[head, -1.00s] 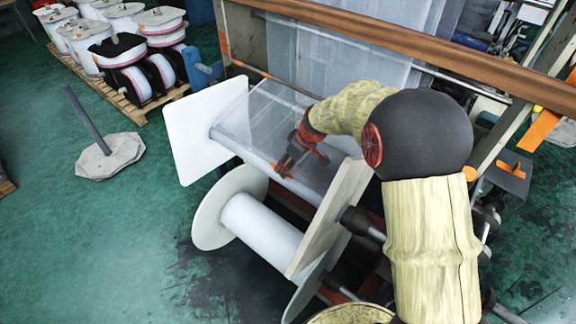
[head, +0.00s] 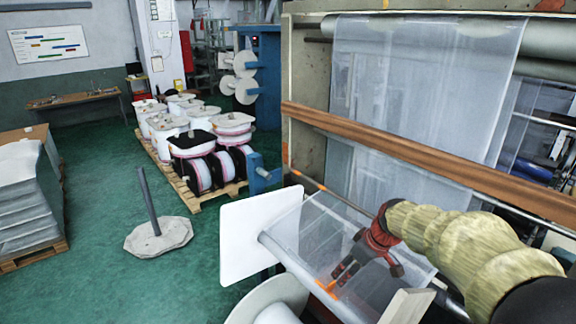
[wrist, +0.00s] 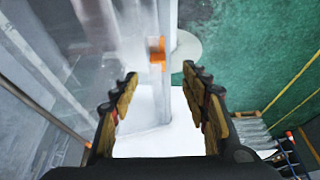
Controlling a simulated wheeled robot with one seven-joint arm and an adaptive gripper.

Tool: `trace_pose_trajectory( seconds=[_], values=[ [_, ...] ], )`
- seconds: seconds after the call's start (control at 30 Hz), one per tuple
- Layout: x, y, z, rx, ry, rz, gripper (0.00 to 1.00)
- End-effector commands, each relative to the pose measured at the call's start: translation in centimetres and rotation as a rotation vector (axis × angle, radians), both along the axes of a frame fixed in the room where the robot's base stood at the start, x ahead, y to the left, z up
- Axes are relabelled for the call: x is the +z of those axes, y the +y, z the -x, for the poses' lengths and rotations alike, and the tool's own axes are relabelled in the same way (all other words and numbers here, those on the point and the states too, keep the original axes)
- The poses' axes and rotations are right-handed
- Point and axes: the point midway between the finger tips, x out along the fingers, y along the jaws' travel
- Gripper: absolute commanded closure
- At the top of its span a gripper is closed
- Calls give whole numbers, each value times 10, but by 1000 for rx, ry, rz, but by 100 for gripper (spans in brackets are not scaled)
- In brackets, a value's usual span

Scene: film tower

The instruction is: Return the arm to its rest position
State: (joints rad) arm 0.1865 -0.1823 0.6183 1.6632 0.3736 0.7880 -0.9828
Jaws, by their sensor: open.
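My gripper (head: 368,278) is open and empty at the end of my arm, which reaches in from the lower right in the head view. It is above the film sheet (head: 318,228) and the roller at the front of the machine. In the wrist view my gripper (wrist: 160,100) shows two fingers spread wide with nothing between them. Beyond them are a pale bar with an orange clip (wrist: 157,53) and a white plate.
A white square plate (head: 243,236) stands at the roller's left end. A brown beam (head: 400,150) crosses behind my arm. A post on a stone-like base (head: 158,238), a pallet of spools (head: 235,188) and open green floor (head: 90,270) lie left.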

Motion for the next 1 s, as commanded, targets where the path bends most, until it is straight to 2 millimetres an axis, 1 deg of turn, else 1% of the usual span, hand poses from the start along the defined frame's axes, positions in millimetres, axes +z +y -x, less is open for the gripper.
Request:
trace_pose_trajectory(
  seconds=[0.03, 0.07, 0.17, 0.2, 0.27, 0.3, 0.37, 0.4, 0.5, 0.6, 0.8, 0.87, 0.9, 1.0],
  values=[
    [14, 5, 10, -15, -7, 2, 54],
    [23, 8, 17, -30, -8, 3, 54],
    [53, 18, 53, -96, -13, 7, 54],
    [64, 22, 71, -127, -16, 8, 54],
    [79, 27, 98, -178, -19, 8, 54],
    [87, 31, 116, -211, -24, 8, 54],
    [97, 34, 143, -262, -33, 7, 54],
    [102, 35, 160, -295, -38, 5, 54],
    [107, 37, 196, -368, -51, 1, 54],
    [109, 37, 225, -429, -66, -6, 54],
    [105, 34, 271, -535, -96, -23, 54],
    [103, 33, 283, -563, -106, -28, 54],
    [94, 32, 283, -569, -103, -29, 54],
    [78, 32, 282, -567, -100, -28, 54]
  ],
)
